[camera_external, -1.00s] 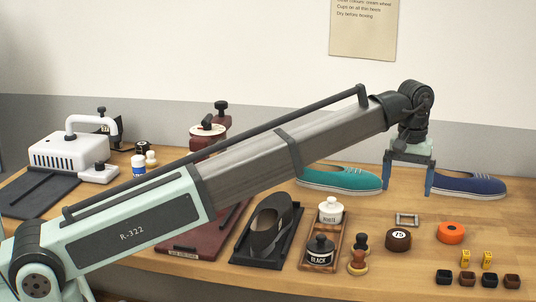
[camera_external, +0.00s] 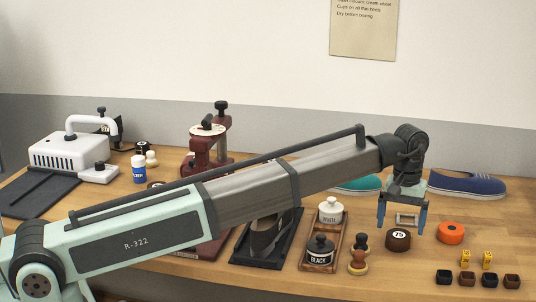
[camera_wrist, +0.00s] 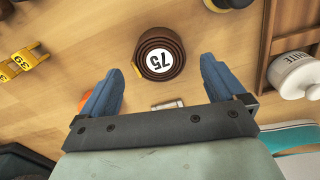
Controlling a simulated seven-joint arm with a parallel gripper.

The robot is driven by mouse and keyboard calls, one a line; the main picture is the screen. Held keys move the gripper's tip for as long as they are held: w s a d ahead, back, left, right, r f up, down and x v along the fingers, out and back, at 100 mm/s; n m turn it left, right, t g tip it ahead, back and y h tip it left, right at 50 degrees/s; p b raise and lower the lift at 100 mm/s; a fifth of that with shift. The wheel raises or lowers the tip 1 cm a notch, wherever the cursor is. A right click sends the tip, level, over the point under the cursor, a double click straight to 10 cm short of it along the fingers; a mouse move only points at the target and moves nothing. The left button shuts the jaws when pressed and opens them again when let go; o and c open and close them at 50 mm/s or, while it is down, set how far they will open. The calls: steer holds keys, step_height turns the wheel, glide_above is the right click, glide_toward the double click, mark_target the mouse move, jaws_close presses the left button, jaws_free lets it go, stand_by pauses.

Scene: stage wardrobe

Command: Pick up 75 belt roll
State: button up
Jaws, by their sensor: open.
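The 75 belt roll (camera_external: 398,240) is a dark brown coil with a white round label, lying flat on the wooden table. In the wrist view the belt roll (camera_wrist: 159,54) sits upper centre, ahead of the fingertips and between their lines. My gripper (camera_external: 401,220) is open and empty, with blue fingers pointing down, above the table just behind the roll in the external view. It also shows in the wrist view (camera_wrist: 162,75), its two fingers apart on either side of a clear gap. The fingers do not touch the roll.
A metal buckle (camera_external: 407,219) lies behind the roll. A wooden tray (camera_external: 335,242) with white and black jars stands left. Blue shoe (camera_external: 468,186) is behind.

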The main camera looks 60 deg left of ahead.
mark_target(399, 233)
step_height(399, 233, down, 4)
steer(key=shift+r, duration=0.25)
steer(key=c, duration=1.2)
